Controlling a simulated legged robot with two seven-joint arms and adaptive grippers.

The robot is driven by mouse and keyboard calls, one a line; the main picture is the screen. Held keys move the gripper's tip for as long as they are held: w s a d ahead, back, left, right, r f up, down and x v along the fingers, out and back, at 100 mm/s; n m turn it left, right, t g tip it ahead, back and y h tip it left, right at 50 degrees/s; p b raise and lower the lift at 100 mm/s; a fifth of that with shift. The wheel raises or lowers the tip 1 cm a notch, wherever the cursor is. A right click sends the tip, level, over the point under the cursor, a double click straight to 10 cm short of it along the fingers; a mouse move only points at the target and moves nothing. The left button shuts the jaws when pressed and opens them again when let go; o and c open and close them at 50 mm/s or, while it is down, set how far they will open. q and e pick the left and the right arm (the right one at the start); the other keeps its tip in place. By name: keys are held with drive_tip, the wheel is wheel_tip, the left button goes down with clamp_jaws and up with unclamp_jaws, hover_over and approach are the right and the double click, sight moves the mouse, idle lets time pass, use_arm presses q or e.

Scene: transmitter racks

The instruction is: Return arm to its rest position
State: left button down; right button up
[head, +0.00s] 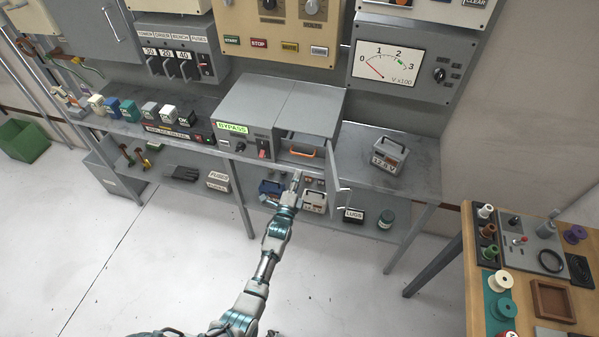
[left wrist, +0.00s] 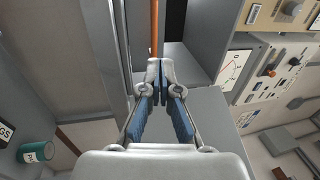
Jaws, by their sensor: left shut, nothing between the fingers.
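My left arm reaches from the bottom of the head view up to the bench. My left gripper (head: 296,178) is shut and empty, just in front of the open compartment of the grey BYPASS cabinet (head: 262,112). An orange handle (head: 301,152) shows inside that compartment. In the left wrist view the shut fingers (left wrist: 161,88) point toward an orange bar (left wrist: 155,30); I cannot tell whether they touch it. The cabinet's door (head: 334,178) stands open to the right of the gripper. My right gripper is not in view.
A grey unit with a meter label (head: 389,155) stands on the bench (head: 425,178) at right. The lower shelf holds batteries, a LUGS box (head: 353,215) and a teal can (head: 386,219). A wooden table (head: 480,265) with spools is at far right. The floor in front is clear.

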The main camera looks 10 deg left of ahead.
use_arm(q)
drive_tip(key=s+a+f+n+g+p, duration=0.2)
drive_tip(key=s+f+n+g, duration=0.65)
drive_tip(key=s+f, duration=1.55)
drive_tip(key=s+a+f+n+g, duration=0.1)
drive_tip(key=s+f+n+g, duration=0.3)
drive_tip(key=s+f, duration=0.3)
drive_tip(key=s+a+f+n+g, duration=0.2)
drive_tip(key=s+f+n+g, duration=0.2)
drive_tip(key=s, duration=1.4)
wheel_tip(320, 180, down, 3)
drive_tip(key=shift+f+g+y, duration=0.1)
drive_tip(key=shift+g+y, duration=0.2)
drive_tip(key=shift+g, duration=0.85)
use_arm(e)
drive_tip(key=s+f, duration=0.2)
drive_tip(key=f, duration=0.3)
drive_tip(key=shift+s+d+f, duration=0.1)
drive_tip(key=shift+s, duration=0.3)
use_arm(q)
drive_tip(key=shift+a, duration=0.2)
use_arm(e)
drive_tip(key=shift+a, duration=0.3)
use_arm(q)
drive_tip(key=shift+d, duration=0.15)
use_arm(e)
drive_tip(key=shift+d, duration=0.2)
